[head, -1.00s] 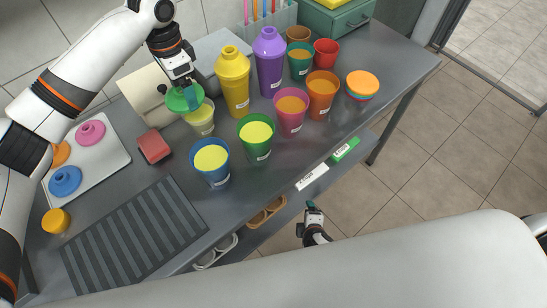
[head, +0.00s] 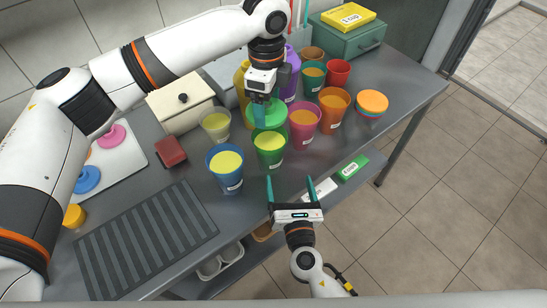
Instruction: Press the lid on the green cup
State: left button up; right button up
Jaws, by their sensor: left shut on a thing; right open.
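The green cup (head: 269,155) stands upright on the grey table, filled with yellow liquid, its top uncovered in view. My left gripper (head: 262,112) is shut on the green lid (head: 270,113) and holds it just behind and above the green cup; whether lid and rim touch I cannot tell. My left gripper partly hides the yellow shaker behind it. My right gripper (head: 290,190) is open and empty, in front of the table's front edge, below the green cup in the picture, its fingers pointing toward the table.
A blue cup (head: 225,169) stands left of the green cup and a pink cup (head: 303,127) right of it. An orange cup (head: 333,105) and stacked lids (head: 372,104) stand further right. A ridged dark mat (head: 145,240) covers the front left. A red block (head: 171,152) lies left.

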aim_at(270, 152)
jog(key=a+n, duration=0.1)
jog(key=n, duration=0.1)
jog(key=a+n+y, duration=0.1)
jog(key=shift+s+a+r+n+y, duration=0.2)
jog(key=shift+a+r+n+y, duration=0.1)
jog(key=shift+a+r+n, duration=0.1)
pick_arm(q)
jog(key=shift+s+d+m, duration=0.1)
jog(key=shift+d+m, duration=0.2)
pick_arm(e)
jog(key=shift+d, duration=0.1)
jog(key=x, duration=1.2)
jog(key=shift+c, duration=0.6)
jog(key=c, duration=1.3)
pick_arm(q)
jog(key=shift+f, duration=2.45)
pick_arm(e)
jog(key=shift+c, duration=0.2)
pick_arm(q)
jog(key=shift+f, duration=0.1)
jog(key=shift+f, duration=0.8)
